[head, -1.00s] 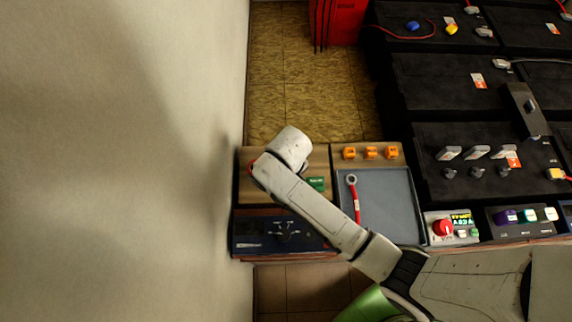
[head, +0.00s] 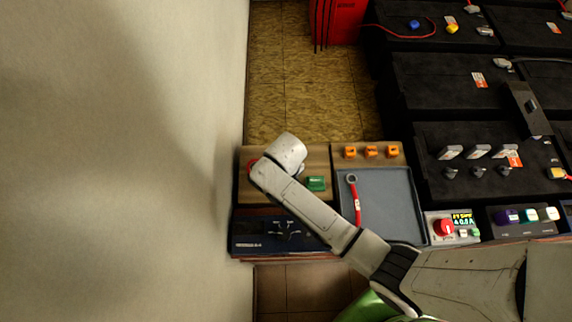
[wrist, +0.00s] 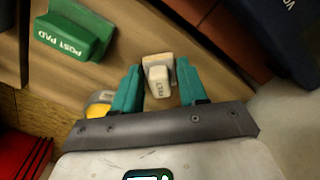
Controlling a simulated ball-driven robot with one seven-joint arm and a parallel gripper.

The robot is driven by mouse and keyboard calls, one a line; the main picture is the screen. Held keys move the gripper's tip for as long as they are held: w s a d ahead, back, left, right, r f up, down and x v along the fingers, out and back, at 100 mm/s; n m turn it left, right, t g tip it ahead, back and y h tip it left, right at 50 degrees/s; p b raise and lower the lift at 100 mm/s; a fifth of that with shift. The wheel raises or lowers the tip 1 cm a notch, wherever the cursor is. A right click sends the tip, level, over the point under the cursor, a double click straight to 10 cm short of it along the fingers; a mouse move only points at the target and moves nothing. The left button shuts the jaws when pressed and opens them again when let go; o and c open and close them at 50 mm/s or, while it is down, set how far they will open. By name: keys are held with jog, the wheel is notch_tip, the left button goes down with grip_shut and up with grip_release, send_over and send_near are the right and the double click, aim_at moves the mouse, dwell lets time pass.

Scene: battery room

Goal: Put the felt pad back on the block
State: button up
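In the wrist view, a small beige piece marked FELT (wrist: 160,86) stands on the tan wooden board (wrist: 130,62). My gripper (wrist: 159,68) has its two teal fingers apart, one on each side of this piece, with narrow gaps; contact is not clear. A green block marked POST PAD (wrist: 75,30) lies on the board at the upper left, apart from the fingers. The green block also shows in the head view (head: 316,184), right of my wrist. In the head view my arm hides the gripper and the beige piece.
A yellow and grey round thing (wrist: 98,104) sits close beside the left finger. A grey tray (head: 390,206) with a red-handled wrench (head: 355,200) lies right of the board. A dark blue panel (head: 262,236) borders the board in front. A wall (head: 160,160) rises close on the left.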

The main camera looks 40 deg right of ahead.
jog(key=o, duration=0.3)
notch_tip(320, 180, up, 12)
jog(key=shift+r+p, duration=0.15)
jog(key=shift+p, duration=0.15)
jog(key=s+d+r+m, duration=0.1)
jog(key=s+d, duration=0.3)
jog(key=s, duration=0.4)
jog(key=s+d+r+m+t, duration=0.1)
jog(key=s+d, duration=0.2)
jog(key=s, duration=0.5)
jog(key=shift+s+d+r, duration=0.15)
jog(key=shift+d+r, duration=0.25)
